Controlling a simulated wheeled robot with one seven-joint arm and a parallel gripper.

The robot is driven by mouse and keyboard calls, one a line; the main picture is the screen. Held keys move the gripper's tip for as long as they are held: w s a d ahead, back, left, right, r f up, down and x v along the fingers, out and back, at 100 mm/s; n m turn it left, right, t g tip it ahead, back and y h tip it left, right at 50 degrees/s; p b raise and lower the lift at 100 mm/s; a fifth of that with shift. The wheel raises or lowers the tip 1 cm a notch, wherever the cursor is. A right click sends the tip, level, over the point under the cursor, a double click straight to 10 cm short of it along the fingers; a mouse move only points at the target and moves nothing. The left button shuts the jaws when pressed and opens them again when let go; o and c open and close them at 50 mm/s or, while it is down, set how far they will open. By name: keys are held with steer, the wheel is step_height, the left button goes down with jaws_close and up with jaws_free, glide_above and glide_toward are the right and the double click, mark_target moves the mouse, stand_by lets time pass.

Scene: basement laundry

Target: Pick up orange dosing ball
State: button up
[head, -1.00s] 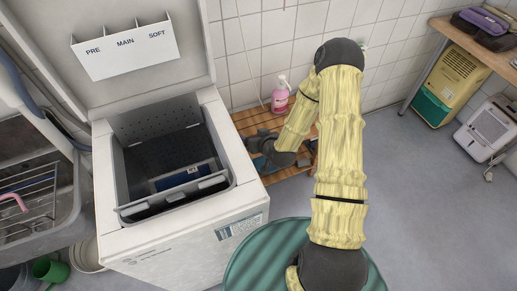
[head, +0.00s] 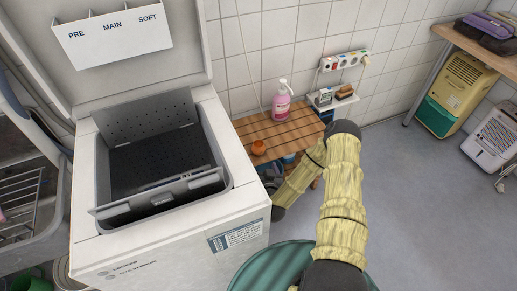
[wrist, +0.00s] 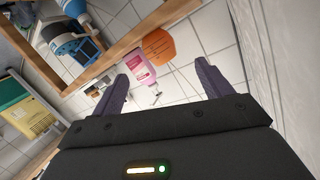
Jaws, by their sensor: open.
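The orange dosing ball (head: 258,147) sits on the slatted wooden table (head: 284,130) beside the white washer, near the table's left side. It also shows in the wrist view (wrist: 158,46), ahead of and roughly between my fingertips. My gripper (wrist: 161,67) is open, with nothing between its fingers and a gap to the ball. In the head view my gripper (head: 270,184) is low beside the washer, nearer than the table. Its fingertips are hard to make out there.
The open-topped washer (head: 170,235) stands close on the left. A pink pump bottle (head: 282,98) stands behind the ball. A power strip (head: 345,60) and small shelf (head: 333,101) are on the tiled wall. Blue items (wrist: 75,47) lie under the tabletop. Open floor (head: 430,190) is at right.

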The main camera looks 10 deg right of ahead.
mark_target(260, 151)
steer(key=b+x, duration=0.1)
steer(key=x, duration=0.4)
steer(key=shift+w+f, duration=0.1)
steer(key=shift+w, duration=0.6)
steer(key=shift+b, duration=0.3)
steer(key=shift+b+x, duration=0.9)
steer(key=shift+x, duration=1.7)
steer(key=shift+d, duration=0.15)
steer(key=c, duration=1.1)
